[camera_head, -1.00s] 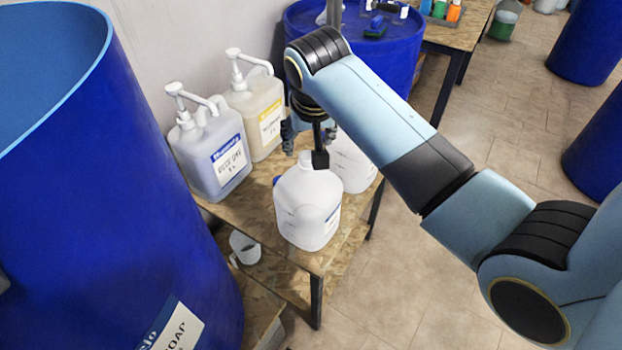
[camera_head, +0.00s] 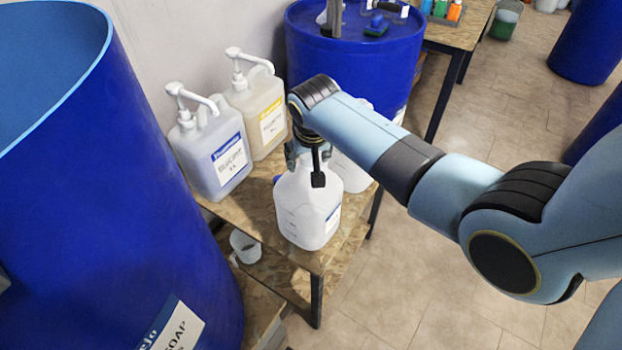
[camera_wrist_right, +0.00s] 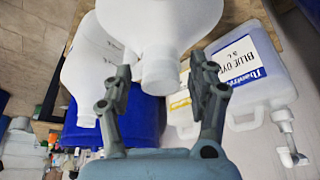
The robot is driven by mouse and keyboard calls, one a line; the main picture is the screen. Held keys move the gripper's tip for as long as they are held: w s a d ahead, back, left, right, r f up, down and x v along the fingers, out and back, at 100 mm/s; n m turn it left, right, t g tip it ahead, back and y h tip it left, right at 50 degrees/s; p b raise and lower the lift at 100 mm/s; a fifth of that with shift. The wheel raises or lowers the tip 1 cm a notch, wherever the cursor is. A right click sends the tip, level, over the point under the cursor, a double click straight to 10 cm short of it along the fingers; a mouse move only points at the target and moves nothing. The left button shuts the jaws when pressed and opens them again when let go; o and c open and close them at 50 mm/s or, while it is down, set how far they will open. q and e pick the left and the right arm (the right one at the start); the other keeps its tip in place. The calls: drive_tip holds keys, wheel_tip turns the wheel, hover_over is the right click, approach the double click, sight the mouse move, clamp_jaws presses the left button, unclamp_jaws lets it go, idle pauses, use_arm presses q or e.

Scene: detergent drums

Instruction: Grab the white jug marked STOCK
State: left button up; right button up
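A white jug (camera_head: 308,218) stands upright near the front edge of the wooden table in the head view, with a small label low on its side. No STOCK mark is readable. A second white jug (camera_head: 352,170) stands behind it, partly hidden by my right arm. My right gripper (camera_head: 305,168) is over the top of the front jug, fingers pointing down. In the wrist view my right gripper (camera_wrist_right: 162,95) is open, its fingers apart on either side of the front jug's white neck (camera_wrist_right: 160,78). Contact cannot be told. My left gripper is not in view.
Two pump bottles, one blue-labelled (camera_head: 210,158) and one yellow-labelled (camera_head: 258,108), stand left of the jugs on the table (camera_head: 258,200). A large blue drum (camera_head: 110,200) fills the left. Another blue drum (camera_head: 350,50) stands behind.

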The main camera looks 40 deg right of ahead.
clamp_jaws()
idle(0.3)
